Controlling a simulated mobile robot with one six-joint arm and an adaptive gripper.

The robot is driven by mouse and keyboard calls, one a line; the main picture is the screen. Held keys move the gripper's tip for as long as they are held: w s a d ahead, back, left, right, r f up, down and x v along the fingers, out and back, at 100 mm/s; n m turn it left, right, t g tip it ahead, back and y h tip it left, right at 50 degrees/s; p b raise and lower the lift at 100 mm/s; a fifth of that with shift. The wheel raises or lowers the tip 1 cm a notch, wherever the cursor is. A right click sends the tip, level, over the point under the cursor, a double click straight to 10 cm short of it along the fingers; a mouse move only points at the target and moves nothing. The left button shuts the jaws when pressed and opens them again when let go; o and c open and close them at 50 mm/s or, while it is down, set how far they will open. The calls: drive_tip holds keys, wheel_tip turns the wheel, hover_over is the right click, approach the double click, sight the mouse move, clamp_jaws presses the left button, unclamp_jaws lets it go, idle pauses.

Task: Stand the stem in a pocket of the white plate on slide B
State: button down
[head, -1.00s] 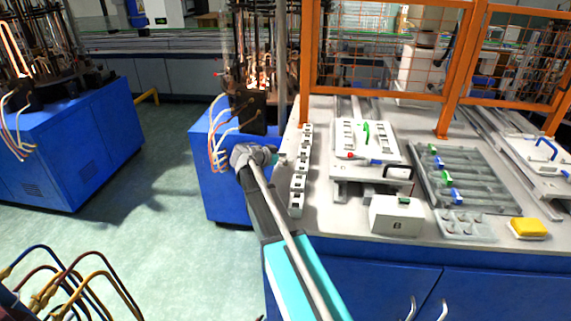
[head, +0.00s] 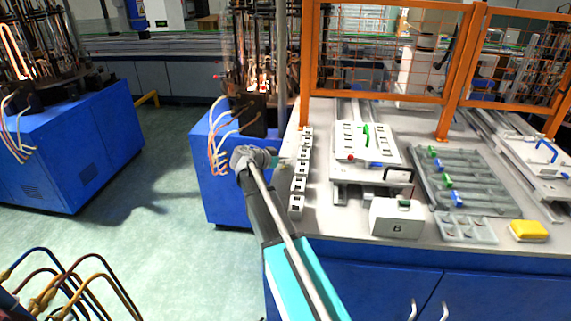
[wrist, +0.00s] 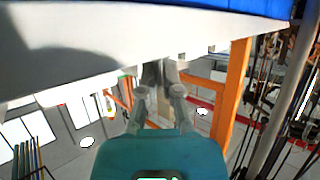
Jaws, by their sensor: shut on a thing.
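The white plate (head: 350,155) lies on the slide behind the box marked B (head: 397,222). It has rows of dark pockets, a green handle-like piece (head: 366,135) and a red knob at its front left. My gripper (head: 279,160) is beside the left edge of the bench, left of the plate and apart from it. In the wrist view my gripper (wrist: 161,68) has its fingers close together. A small pale piece at the fingertips in the head view appears to be the stem, but its shape is too small to make out.
A row of white slotted blocks (head: 300,172) runs along the bench's left edge, just right of my gripper. A grey rack (head: 480,185) with green and blue pieces, a pale tray (head: 466,229) and a yellow block (head: 529,230) are to the right. An orange mesh guard (head: 440,97) stands behind.

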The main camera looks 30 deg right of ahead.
drive_tip(key=shift+r, duration=0.1)
wheel_tip(320, 180, up, 2)
drive_tip(key=p, duration=0.2)
drive_tip(key=shift+r+p, duration=0.25)
drive_tip(key=shift+p, duration=0.15)
drive_tip(key=s+a+r+p, duration=0.4)
drive_tip(key=s+r+p, duration=0.6)
drive_tip(key=s, duration=0.3)
drive_tip(key=shift+s+r, duration=0.15)
drive_tip(key=shift+s, duration=0.1)
idle(1.3)
drive_tip(key=b, duration=0.9)
hover_over(286, 165)
wheel_tip(286, 165, down, 9)
drive_tip(key=shift+f, duration=0.1)
